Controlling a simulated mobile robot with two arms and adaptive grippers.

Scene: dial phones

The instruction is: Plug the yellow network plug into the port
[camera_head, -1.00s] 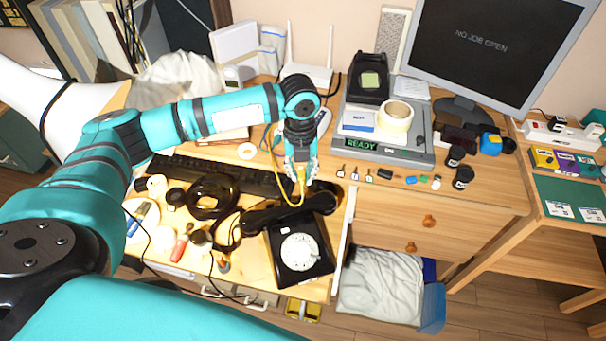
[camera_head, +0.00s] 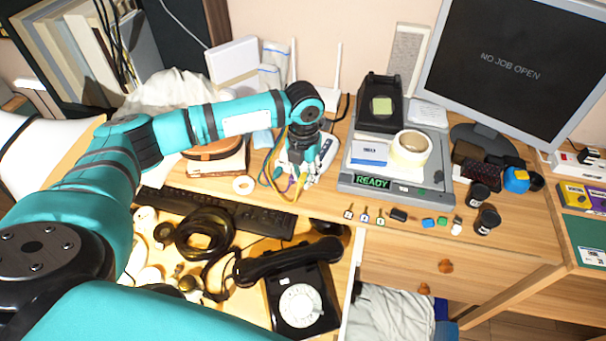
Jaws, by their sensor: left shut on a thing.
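My left gripper (camera_head: 299,180) is shut, pointing down over the desk between the keyboard and the READY device. A yellow cable (camera_head: 279,160) runs down beside it and loops below its fingers. The yellow plug is mostly hidden between the fingers at this size. A white router (camera_head: 337,104) with two upright antennas stands at the back, partly hidden behind my left arm. I cannot make out the port. My right gripper is out of view.
A grey device (camera_head: 410,185) reading READY stands right of the gripper, with small keys and coloured pieces in front. A black keyboard (camera_head: 225,207), a coiled black cable (camera_head: 205,235) and a black dial phone (camera_head: 300,297) lie nearer. A monitor (camera_head: 505,60) stands right.

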